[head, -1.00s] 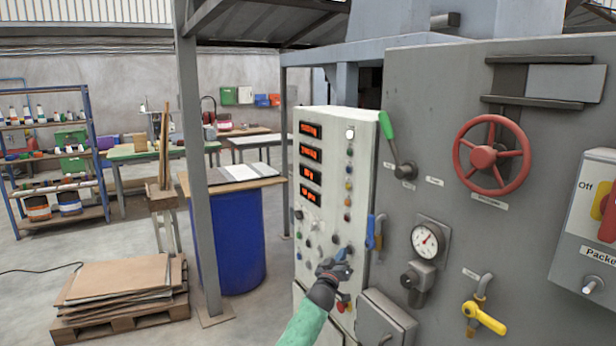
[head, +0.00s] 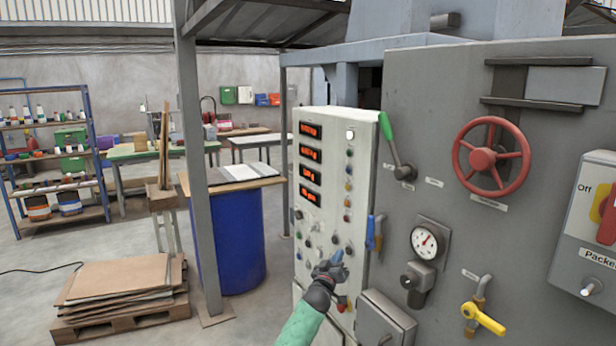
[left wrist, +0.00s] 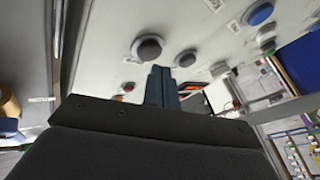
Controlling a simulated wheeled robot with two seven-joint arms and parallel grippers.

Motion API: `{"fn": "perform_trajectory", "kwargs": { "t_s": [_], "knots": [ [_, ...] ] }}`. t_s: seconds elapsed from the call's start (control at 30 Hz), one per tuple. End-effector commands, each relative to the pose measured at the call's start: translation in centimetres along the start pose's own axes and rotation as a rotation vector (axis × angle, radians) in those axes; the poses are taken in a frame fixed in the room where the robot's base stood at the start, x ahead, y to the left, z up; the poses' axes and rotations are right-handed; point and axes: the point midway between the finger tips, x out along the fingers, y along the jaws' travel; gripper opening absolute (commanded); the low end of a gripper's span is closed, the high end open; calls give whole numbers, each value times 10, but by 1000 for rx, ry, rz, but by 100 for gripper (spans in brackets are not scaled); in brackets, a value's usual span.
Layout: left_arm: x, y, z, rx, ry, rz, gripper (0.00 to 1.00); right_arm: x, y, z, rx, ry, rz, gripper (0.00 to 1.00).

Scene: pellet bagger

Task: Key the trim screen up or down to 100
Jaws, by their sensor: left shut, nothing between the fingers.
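The white control panel (head: 325,225) stands in the middle of the head view. It carries several small screens with orange digits, the lowest (head: 310,196) among them, too small to read; which is the trim screen I cannot tell. Knobs and buttons cover its lower face. My left gripper (head: 334,262) is shut and empty in front of these lower controls; I cannot tell if it touches one. In the left wrist view its fingers (left wrist: 161,84) point at the panel face, close to a grey round button (left wrist: 185,59), with another grey button (left wrist: 147,47) to the left. My right gripper is out of view.
Right of the panel is a grey machine wall with a green-handled lever (head: 393,145), a red handwheel (head: 491,157), a gauge (head: 424,242) and a yellow valve handle (head: 483,318). A grey box (head: 386,320) juts out right of my left arm. A blue drum (head: 228,240) stands to the left.

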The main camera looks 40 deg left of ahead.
Motion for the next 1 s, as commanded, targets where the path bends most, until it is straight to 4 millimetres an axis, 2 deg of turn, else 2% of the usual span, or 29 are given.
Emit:
{"fn": "perform_trajectory", "kwargs": {
  "t_s": [0.7, 1.0],
  "knots": [
    [-41, -21, -22, 0, -1, 0, 0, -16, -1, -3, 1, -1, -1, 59],
    [-48, -26, -25, 0, 0, 0, 0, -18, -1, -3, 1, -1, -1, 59]
  ]
}}
